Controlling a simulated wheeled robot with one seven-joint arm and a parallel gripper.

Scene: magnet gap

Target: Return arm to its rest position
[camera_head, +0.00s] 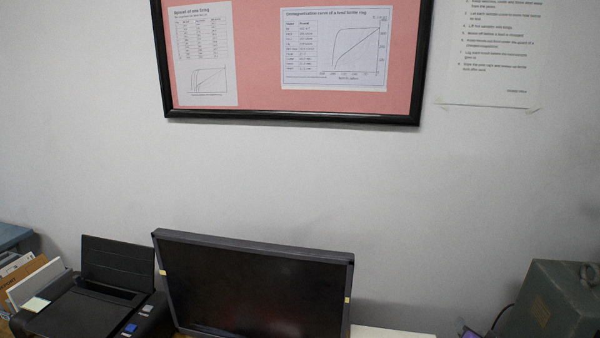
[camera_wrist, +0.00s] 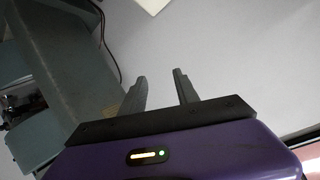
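My gripper (camera_wrist: 162,82) shows in the wrist view, with two dark grey fingers standing apart from each other. Nothing is between the fingers. Behind them is a plain pale grey wall (camera_wrist: 220,40). My purple wrist housing fills the bottom of that view, with a lit yellow bar and a green light. My arm and gripper are not seen in the head view.
In the head view, a dark monitor (camera_head: 255,288) stands at the bottom middle, with a black printer (camera_head: 95,305) to its left. A grey-green metal box (camera_head: 550,305) stands at right and also shows in the wrist view (camera_wrist: 45,65). A framed pink board (camera_head: 260,103) hangs above.

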